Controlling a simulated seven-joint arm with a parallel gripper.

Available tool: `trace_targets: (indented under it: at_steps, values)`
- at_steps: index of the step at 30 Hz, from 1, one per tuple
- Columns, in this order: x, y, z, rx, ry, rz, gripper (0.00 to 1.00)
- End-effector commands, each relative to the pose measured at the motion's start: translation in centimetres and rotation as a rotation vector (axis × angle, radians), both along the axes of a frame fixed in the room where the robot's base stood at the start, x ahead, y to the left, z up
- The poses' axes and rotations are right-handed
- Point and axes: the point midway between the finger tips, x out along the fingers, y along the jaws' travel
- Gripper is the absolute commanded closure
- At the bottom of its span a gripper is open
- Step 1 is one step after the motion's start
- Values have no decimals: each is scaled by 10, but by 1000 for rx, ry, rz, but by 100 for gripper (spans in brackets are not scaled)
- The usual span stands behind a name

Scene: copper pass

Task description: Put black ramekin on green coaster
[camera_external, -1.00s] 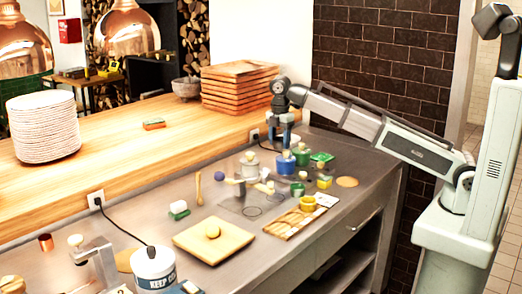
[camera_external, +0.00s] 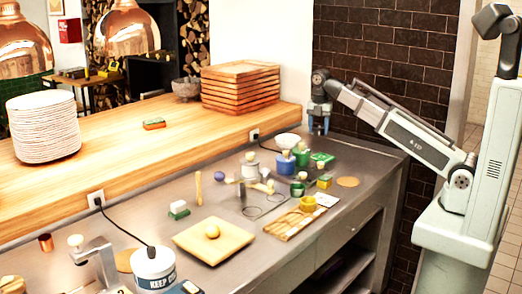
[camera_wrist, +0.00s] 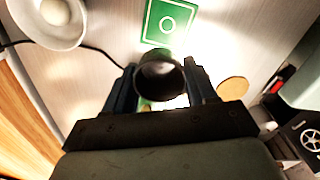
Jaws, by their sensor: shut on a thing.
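My gripper (camera_external: 319,130) is raised over the back right of the steel counter, fingers pointing down. In the wrist view my gripper (camera_wrist: 160,88) is shut on the black ramekin (camera_wrist: 160,72), a small dark round cup between the two fingers. The ramekin cannot be made out clearly in the external view. The green coaster (camera_wrist: 168,22) is a flat green square with a pale ring, lying on the counter. It also shows in the external view (camera_external: 322,157), below my gripper. In the wrist view the coaster is above the ramekin and apart from it.
A white bowl (camera_external: 288,141) stands left of the coaster, with a blue pot (camera_external: 286,166) in front of it. A round cork mat (camera_external: 347,182) lies to the right. A black cord (camera_wrist: 100,52) runs near the bowl. Stacked wooden trays (camera_external: 240,88) stand on the raised ledge.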

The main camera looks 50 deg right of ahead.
Motion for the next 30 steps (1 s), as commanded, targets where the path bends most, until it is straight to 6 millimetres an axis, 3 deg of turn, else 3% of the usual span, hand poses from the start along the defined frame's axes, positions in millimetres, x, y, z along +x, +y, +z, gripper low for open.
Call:
trace_targets:
  at_steps: [7, 11, 21, 30]
  values:
    - [-9, -23, -2, 0, 0, 38, 75]
    - [-10, -25, -10, 1, 1, 42, 75]
    - [-10, -24, -56, 0, 2, 42, 75]
    - [-10, -24, -75, 0, 1, 41, 75]
